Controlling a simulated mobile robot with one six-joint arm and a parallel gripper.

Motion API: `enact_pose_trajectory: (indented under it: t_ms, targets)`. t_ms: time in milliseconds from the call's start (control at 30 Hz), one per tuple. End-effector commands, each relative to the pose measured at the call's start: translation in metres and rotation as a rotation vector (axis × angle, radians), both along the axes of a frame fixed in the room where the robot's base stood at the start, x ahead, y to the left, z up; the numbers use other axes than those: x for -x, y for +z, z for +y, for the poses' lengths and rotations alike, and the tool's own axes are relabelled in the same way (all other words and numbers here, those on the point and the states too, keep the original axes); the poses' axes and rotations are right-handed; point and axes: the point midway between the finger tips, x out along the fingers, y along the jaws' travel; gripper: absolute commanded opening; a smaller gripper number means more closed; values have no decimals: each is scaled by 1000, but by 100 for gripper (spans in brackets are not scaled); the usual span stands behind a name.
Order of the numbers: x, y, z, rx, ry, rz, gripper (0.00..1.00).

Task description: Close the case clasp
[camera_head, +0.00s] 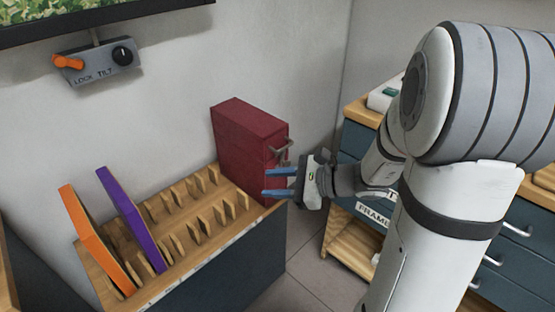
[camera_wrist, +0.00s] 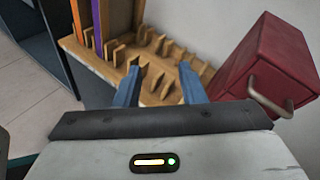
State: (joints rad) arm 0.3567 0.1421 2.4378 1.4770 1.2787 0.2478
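A dark red case (camera_head: 243,143) stands upright at the far right end of a wooden slotted rack. A metal clasp or handle (camera_head: 281,150) sticks out from its right face. In the wrist view the case (camera_wrist: 268,62) is at the right, with the bent metal piece (camera_wrist: 270,98) on its near face. My gripper (camera_head: 277,182) has two blue fingers, spread apart with nothing between them. In the head view they overlap the case's right face just below the metal piece; I cannot tell if they touch it. In the wrist view my gripper (camera_wrist: 163,88) points at the rack, left of the case.
The slotted rack (camera_head: 205,228) holds an orange panel (camera_head: 95,240) and a purple panel (camera_head: 130,220) at its left. A wall box with knobs (camera_head: 98,62) hangs above. Drawer cabinets (camera_head: 506,262) stand at the right. Floor (camera_head: 300,275) shows between rack and cabinets.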

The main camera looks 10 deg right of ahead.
Motion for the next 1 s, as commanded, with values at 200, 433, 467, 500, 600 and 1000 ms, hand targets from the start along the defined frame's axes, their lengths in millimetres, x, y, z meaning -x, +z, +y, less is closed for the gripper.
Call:
enact_pose_trajectory:
  t_ms: [200,433,467,500,600,1000]
  targets:
    - [-64,-65,-68,-326,-387,70,37]
    - [-86,-80,-101,-444,-540,75,37]
    - [-89,-80,-101,-446,-543,76,37]
    - [-92,-80,-98,-449,-544,76,37]
    - [-104,-79,-89,-448,-541,75,37]
    - [-145,-78,-60,-446,-544,74,37]
